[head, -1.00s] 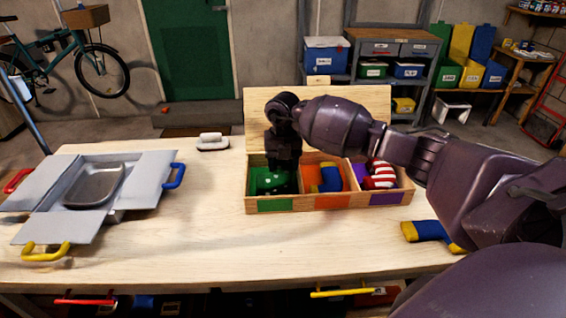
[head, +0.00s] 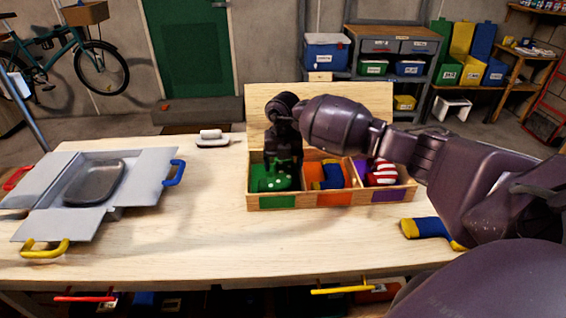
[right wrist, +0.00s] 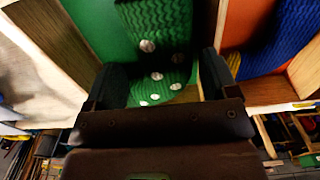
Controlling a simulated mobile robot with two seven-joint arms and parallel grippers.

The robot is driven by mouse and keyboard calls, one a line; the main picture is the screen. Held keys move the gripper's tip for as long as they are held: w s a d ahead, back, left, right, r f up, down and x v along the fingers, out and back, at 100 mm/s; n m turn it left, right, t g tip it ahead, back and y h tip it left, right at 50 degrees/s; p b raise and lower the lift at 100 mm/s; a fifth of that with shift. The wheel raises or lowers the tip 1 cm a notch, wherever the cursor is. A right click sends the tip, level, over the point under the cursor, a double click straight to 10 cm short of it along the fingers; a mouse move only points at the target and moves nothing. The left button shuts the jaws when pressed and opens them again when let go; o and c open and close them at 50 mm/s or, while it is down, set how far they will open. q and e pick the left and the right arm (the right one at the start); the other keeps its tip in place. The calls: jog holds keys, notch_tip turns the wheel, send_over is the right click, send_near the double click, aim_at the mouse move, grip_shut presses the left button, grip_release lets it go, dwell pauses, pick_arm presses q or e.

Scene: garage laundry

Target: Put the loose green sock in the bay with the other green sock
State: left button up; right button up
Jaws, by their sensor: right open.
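A wooden box with three bays (head: 334,200), marked green, orange and purple, stands on the table. My right gripper (head: 283,172) points down into the green bay at the box's left. Its fingers are open in the right wrist view (right wrist: 163,78), with green knit cloth between and beyond them. Green sock cloth with white dots (head: 270,184) lies in the green bay; it also fills the top middle of the right wrist view (right wrist: 160,25). I cannot tell whether this is one sock or two overlapping. No green sock shows outside the box. My left gripper is not in view.
A blue and yellow sock (head: 328,180) lies in the orange bay and a red-and-white striped sock (head: 382,172) in the purple bay. Another blue and yellow sock (head: 428,228) lies on the table at right. A grey flapped box (head: 140,190) stands left; the table's middle front is clear.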

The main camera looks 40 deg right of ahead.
aim_at(284, 168)
jog(key=shift+r, duration=0.55)
notch_tip(284, 168, up, 12)
jog(key=p, duration=0.1)
dwell(0.5)
